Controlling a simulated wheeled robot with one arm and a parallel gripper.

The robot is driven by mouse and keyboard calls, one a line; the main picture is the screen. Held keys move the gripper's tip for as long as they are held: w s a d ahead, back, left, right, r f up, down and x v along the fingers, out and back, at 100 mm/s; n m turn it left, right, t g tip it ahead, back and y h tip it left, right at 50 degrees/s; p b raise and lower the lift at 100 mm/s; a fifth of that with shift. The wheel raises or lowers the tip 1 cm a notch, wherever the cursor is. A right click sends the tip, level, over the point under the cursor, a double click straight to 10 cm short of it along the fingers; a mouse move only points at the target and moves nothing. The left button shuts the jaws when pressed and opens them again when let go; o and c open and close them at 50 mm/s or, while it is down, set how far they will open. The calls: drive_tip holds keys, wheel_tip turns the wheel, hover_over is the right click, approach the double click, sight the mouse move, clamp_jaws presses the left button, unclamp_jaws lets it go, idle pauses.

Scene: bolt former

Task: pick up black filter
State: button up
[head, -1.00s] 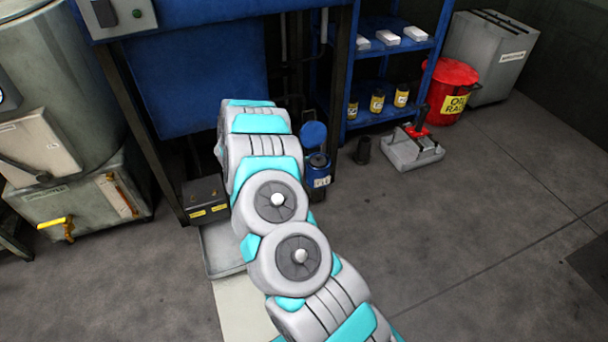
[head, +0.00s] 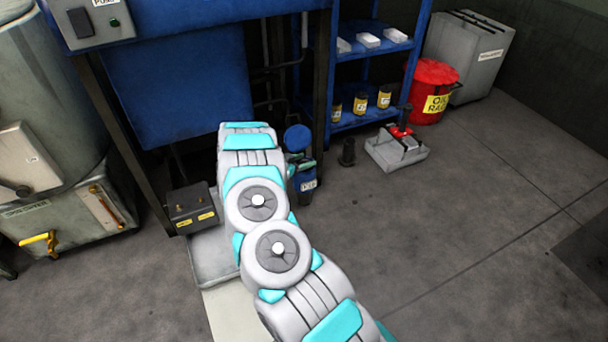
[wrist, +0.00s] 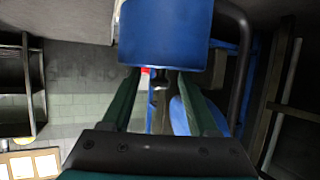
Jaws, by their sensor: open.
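A small black upright cylinder (head: 347,152), which looks like the black filter, stands on the floor right of a blue canister (head: 307,181). The canister's round blue lid (head: 298,138) stands raised. In the head view my arm hides most of my gripper; a small teal part shows at the canister's top. In the wrist view my gripper (wrist: 160,76) has its two green fingers apart. A blue block (wrist: 165,35) fills the top of that view, near the fingertips. A small dark shape shows between the fingers; I cannot tell what it is.
A black box with yellow labels (head: 191,208) stands left of my arm. Blue posts and a blue shelf (head: 362,120) with jars stand behind. A grey tray with a red-topped tool (head: 397,150) and a red bin (head: 433,90) lie right. The front-right floor is clear.

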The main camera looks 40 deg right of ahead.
clamp_jaws()
idle(0.4)
drive_tip(key=shift+f, duration=0.1)
idle(0.9)
